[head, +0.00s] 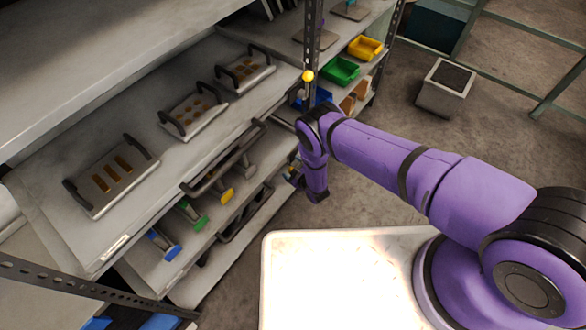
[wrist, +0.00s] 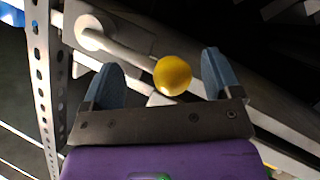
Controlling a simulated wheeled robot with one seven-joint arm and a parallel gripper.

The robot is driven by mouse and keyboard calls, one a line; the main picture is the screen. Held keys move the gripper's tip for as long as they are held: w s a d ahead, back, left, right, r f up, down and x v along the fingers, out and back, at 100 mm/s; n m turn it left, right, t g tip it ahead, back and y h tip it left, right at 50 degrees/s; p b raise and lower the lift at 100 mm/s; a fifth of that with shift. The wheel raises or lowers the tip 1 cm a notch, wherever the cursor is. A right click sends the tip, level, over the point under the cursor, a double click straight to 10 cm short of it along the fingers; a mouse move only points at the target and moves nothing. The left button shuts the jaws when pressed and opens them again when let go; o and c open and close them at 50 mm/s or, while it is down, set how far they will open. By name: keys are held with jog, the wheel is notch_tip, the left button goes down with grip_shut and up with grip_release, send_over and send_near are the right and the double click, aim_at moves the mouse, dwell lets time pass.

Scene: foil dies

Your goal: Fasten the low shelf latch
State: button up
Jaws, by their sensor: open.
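In the wrist view, a latch lever (wrist: 125,48) runs from a round pale pivot near the perforated upright to a yellow ball knob (wrist: 172,75). My gripper (wrist: 162,60) is open, its two blue fingers apart, with the knob showing between them and a gap on each side. I cannot tell whether the knob is fully within finger depth. In the head view, my gripper (head: 293,173) is low beside the rack's right end, partly hidden by my wrist. Another yellow knob (head: 307,76) shows higher on the upright; the low latch is hidden there.
Pull-out shelves at left carry handled die plates (head: 112,176). Blue, green and yellow handles (head: 227,196) show below them. A green bin (head: 341,70) and a yellow bin (head: 365,47) stand behind the rack upright (head: 314,30). The floor at right is open around a grey box (head: 446,90).

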jog(key=c, duration=1.3)
jog(key=shift+w+d+r+m+g, duration=0.1)
jog(key=shift+d+r+m+g, duration=0.25)
jog(key=shift+r+m, duration=0.25)
jog(key=shift+r+m+g, duration=0.3)
jog(key=shift+m+g, duration=0.05)
jog(key=shift+m, duration=0.05)
jog(key=o, duration=1.2)
jog(key=shift+f, duration=0.15)
jog(key=shift+o, duration=0.5)
jog(key=shift+r, duration=0.2)
